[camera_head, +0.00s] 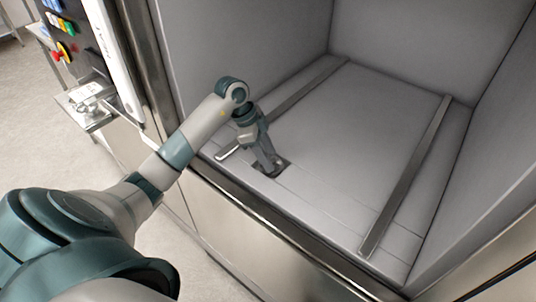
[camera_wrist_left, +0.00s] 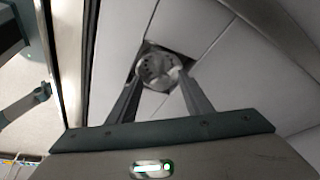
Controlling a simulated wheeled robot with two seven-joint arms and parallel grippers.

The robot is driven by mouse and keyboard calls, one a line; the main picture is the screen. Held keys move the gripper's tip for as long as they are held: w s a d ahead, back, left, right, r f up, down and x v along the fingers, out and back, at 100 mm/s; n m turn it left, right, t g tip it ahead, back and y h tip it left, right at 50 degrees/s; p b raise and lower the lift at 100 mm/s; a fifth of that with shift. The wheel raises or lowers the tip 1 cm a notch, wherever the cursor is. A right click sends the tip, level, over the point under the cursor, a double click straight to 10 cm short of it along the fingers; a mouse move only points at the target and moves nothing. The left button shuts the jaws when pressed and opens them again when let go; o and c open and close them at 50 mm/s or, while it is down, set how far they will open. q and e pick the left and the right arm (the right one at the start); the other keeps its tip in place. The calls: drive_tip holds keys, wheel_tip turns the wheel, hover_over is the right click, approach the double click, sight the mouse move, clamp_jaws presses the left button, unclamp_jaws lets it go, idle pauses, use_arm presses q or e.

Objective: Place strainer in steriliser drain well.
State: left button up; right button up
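The strainer (camera_wrist_left: 157,70) is a round grey metal cup with small holes. In the left wrist view it sits between my left fingertips, over or in the dark square drain well (camera_wrist_left: 147,50). My left gripper (camera_wrist_left: 160,76) has a finger against each side of the strainer and appears shut on it. In the head view, my left gripper (camera_head: 268,164) points down at the drain well (camera_head: 281,161) in the chamber floor near its front edge. The strainer is hidden there by the gripper. How deep it sits in the well cannot be told. My right gripper is out of view.
Two metal rails, left (camera_head: 300,96) and right (camera_head: 408,180), run along the chamber floor. The floor between them is clear. Chamber walls rise on both sides, and a front sill (camera_head: 262,217) lies below my forearm. A control panel (camera_head: 62,40) stands at the left.

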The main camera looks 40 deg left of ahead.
use_arm(q)
drive_tip(key=shift+a+r, duration=0.15)
drive_tip(key=shift+r, duration=0.25)
drive_tip(key=b+v, duration=0.2)
drive_tip(key=v, duration=0.9)
drive_tip(key=shift+r, duration=0.2)
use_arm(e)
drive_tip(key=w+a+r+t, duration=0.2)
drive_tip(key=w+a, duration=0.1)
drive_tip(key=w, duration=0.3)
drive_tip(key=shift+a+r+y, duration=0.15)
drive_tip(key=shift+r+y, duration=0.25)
use_arm(q)
drive_tip(key=shift+s, duration=0.1)
drive_tip(key=shift+c, duration=0.4)
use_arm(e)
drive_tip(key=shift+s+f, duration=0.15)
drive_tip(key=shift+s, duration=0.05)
